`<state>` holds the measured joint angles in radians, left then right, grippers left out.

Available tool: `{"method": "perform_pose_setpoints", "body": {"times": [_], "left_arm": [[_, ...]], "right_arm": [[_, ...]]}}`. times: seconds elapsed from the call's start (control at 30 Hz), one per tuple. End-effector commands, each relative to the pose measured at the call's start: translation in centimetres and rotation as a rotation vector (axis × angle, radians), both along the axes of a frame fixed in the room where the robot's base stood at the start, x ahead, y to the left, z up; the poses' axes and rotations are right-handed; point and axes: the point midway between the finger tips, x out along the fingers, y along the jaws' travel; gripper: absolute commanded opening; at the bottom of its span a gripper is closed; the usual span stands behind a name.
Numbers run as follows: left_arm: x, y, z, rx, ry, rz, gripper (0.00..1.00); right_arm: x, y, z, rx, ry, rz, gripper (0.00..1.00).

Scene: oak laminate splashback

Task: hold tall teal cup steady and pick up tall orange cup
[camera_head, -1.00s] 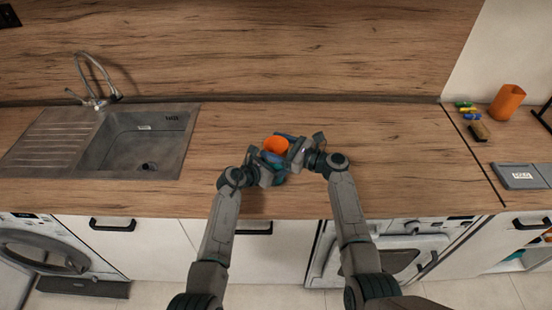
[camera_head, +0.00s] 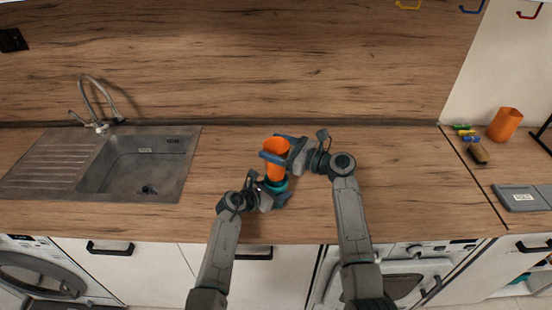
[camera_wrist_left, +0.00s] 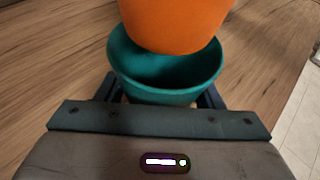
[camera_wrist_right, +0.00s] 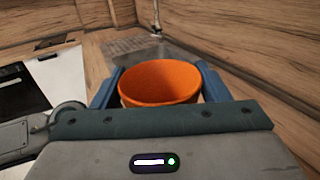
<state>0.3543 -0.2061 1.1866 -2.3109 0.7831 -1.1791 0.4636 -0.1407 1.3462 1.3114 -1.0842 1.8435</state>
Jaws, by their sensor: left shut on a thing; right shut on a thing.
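The tall teal cup (camera_head: 279,184) stands on the counter in the head view. My left gripper (camera_head: 273,191) is shut on it, and its wide open mouth shows in the left wrist view (camera_wrist_left: 140,80). The tall orange cup (camera_head: 274,162) is upright above the teal cup. My right gripper (camera_head: 283,150) is shut on its upper part, with a finger on each side in the right wrist view, where its round mouth shows (camera_wrist_right: 160,85). In the left wrist view the orange cup's lower end (camera_wrist_left: 178,25) overlaps the teal mouth; whether it is clear of the rim is hard to tell.
A sink (camera_head: 140,165) lies to the left. At the right, beyond a counter seam, are another orange container (camera_head: 505,124), small coloured items (camera_head: 466,134), a brown object (camera_head: 478,153) and a grey box (camera_head: 521,197). The counter between is clear.

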Motion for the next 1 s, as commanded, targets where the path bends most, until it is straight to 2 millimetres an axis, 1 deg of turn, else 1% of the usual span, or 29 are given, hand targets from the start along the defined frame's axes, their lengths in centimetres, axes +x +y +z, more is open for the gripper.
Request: {"method": "perform_pose_setpoints", "body": {"times": [0.1, 0.33, 0.37, 0.4, 0.47, 0.8, 0.87, 1.0], "left_arm": [[0.0, 0.0, 0.0, 0.000, 0.000, 0.000, 0.39], [0.0, 0.0, 0.0, 0.000, 0.000, 0.000, 0.39], [0.0, 0.0, 0.0, 0.000, 0.000, 0.000, 0.67], [0.0, 0.0, 0.0, 0.000, 0.000, 0.000, 0.75], [0.0, 0.0, 0.0, 0.000, 0.000, 0.000, 0.87], [-0.1, 0.1, 0.1, 0.000, 0.000, 0.000, 0.87], [-0.4, 0.4, 0.1, 0.000, 0.000, 0.000, 0.87], [-1.5, 1.6, 0.8, 0.002, 0.000, 0.001, 0.87]], "right_arm": [[0.0, 0.0, 0.6, 0.000, 0.001, 0.000, 0.36], [0.0, 0.0, 0.7, 0.000, 0.001, 0.000, 0.36], [0.0, 0.0, 0.7, 0.000, 0.001, 0.000, 0.36], [0.0, 0.0, 0.7, 0.000, 0.001, 0.000, 0.36], [0.0, 0.0, 0.7, 0.000, 0.001, 0.000, 0.36], [0.0, 0.0, 0.7, 0.000, 0.001, 0.000, 0.36], [0.0, 0.0, 0.7, 0.000, 0.001, 0.000, 0.36], [0.0, 0.0, 0.7, 0.000, 0.001, 0.000, 0.36]]}}
